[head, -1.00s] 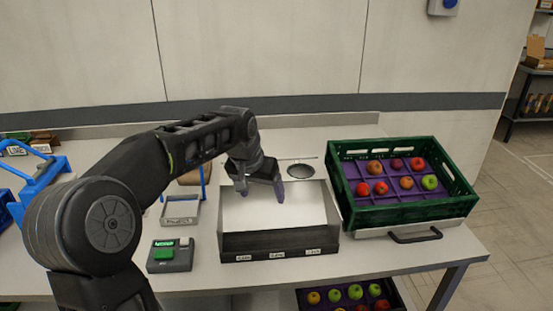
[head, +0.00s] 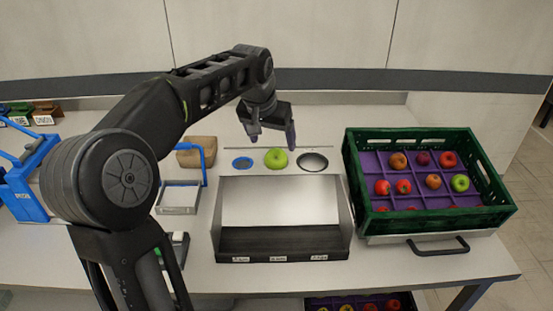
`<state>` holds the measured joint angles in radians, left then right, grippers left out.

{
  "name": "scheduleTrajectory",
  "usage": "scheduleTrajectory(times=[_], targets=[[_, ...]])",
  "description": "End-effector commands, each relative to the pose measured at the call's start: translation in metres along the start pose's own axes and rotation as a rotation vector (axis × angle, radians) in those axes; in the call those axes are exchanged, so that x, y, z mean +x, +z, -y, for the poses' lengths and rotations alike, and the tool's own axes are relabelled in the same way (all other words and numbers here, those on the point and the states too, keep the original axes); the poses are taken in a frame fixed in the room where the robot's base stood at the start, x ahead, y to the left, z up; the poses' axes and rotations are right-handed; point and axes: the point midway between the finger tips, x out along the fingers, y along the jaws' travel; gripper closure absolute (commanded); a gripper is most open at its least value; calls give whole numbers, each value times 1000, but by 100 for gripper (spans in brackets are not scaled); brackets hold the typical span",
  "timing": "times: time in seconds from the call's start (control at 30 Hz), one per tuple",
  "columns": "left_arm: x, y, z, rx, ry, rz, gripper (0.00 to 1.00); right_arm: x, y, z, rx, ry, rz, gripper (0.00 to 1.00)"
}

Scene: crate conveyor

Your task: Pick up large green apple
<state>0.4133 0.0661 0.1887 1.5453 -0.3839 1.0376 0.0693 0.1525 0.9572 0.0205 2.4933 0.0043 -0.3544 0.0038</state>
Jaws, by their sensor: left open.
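A large green apple (head: 276,158) sits at the back edge of the metal sorting box (head: 281,245), in the middle position between a blue-rimmed ring and a dark-rimmed round hole. My left gripper (head: 272,143) is open above and just behind the apple, with its fingers pointing down. Its fingertips are apart, and I cannot tell whether they touch the apple. Another green apple (head: 460,183) lies in the green crate at the right. My right gripper is not in view.
The green crate (head: 430,225) with a purple liner holds several red and orange fruits. The blue ring (head: 242,163) and dark-rimmed hole (head: 313,162) flank the apple. More fruit shows below the table.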

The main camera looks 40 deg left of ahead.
Motion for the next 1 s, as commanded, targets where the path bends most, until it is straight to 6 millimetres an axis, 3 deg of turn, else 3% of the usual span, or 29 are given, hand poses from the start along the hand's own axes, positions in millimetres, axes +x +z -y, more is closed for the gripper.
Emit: scheduleTrajectory(times=[0.13,0.5,0.8,1.0], targets=[[13,0,0,0,0,1,20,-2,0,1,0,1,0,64],[18,0,0,1,0,2,20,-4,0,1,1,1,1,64],[58,1,1,0,0,3,20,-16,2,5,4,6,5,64],[67,1,1,1,0,-1,20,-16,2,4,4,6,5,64]])
